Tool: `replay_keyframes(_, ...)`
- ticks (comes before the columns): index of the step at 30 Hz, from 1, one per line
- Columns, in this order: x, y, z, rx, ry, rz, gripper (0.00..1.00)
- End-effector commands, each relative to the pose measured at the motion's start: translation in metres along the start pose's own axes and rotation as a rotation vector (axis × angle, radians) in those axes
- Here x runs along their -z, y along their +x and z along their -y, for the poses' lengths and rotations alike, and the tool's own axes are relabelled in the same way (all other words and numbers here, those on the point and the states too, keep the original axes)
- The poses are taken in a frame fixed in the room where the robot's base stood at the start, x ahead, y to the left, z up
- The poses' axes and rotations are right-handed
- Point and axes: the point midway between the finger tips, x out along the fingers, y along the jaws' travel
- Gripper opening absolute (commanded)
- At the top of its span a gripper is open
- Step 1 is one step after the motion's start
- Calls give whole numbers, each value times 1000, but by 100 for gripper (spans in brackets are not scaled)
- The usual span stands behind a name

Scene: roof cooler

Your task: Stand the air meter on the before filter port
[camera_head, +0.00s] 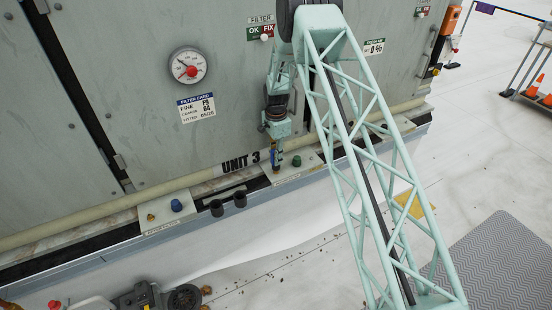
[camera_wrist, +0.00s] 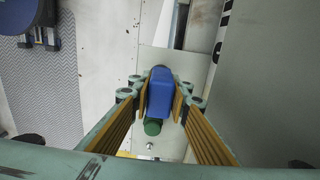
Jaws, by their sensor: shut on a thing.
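The meter is over the right pale port plate (camera_head: 291,171), just left of a green cap (camera_head: 297,160). The green cap also shows in the wrist view (camera_wrist: 152,127). Whether the meter's foot touches the plate is hidden. The plate labels are too small to read.
A left port plate (camera_head: 165,221) carries a blue cap (camera_head: 177,205) and a small brass fitting (camera_head: 150,217). Two black cylinders (camera_head: 228,203) stick out between the plates. A pale pipe (camera_head: 140,198) runs behind the ledge. A round gauge (camera_head: 188,66) is on the wall.

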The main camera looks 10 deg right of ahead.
Motion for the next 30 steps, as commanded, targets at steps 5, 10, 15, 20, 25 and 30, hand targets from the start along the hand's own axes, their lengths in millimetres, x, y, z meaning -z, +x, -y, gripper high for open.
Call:
replay_keyframes(5,0,4,0,0,0,0,1)
replay_keyframes(10,0,7,0,0,0,0,1)
replay_keyframes(15,0,10,0,0,0,0,1)
replay_keyframes(20,0,13,0,0,0,0,1)
replay_keyframes(25,0,16,0,0,0,0,1)
replay_keyframes(30,0,19,0,0,0,0,1)
